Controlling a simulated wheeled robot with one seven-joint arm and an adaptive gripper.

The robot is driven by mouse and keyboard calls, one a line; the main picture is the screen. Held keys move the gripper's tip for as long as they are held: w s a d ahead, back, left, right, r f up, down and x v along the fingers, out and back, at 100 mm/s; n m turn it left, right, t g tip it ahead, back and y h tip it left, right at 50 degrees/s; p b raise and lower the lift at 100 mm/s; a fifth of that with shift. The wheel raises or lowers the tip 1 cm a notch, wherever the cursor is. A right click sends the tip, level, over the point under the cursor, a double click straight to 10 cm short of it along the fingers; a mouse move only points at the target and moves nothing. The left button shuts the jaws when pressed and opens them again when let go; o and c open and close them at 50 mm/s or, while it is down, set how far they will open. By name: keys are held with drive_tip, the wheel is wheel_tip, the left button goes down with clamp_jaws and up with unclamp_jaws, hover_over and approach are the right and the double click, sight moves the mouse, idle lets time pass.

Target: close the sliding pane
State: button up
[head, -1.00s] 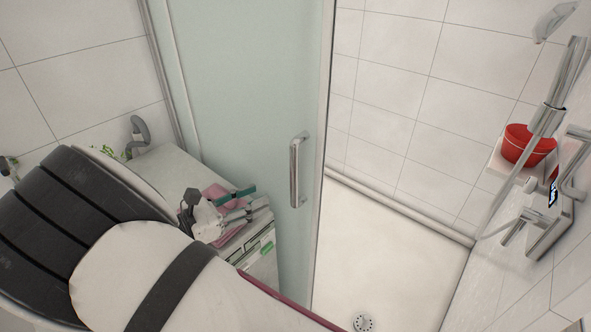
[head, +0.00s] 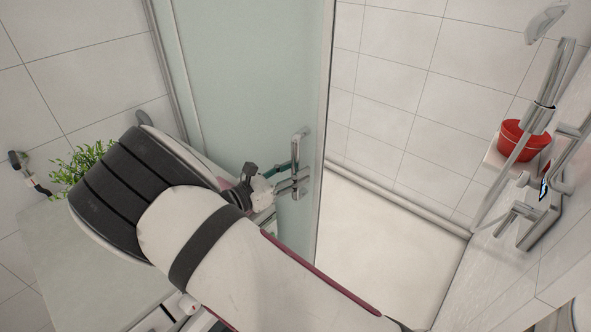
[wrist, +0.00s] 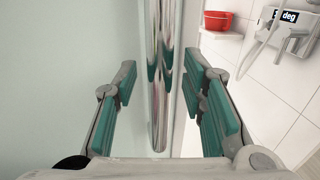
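The sliding pane (head: 250,80) is pale frosted glass and covers the left part of the shower front. To its right the shower is open. Its upright chrome handle (head: 296,147) sits near the pane's right edge. My gripper (head: 292,182) is at the lower part of the handle in the head view. In the wrist view the handle (wrist: 158,120) stands between the two green-padded fingers of my gripper (wrist: 163,82). The fingers are open, with a gap visible on both sides of the handle. My arm hides the lower part of the pane.
The shower floor (head: 385,245) is clear. A red bowl (head: 524,140) sits on a ledge at the right, beside chrome shower fittings (head: 535,215). A pale counter (head: 70,250) with a green plant (head: 78,165) lies at the left, under and beside my arm.

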drive_tip(key=shift+w+d, duration=0.25)
drive_tip(key=shift+d, duration=0.1)
drive_tip(key=shift+c, duration=0.3)
clamp_jaws()
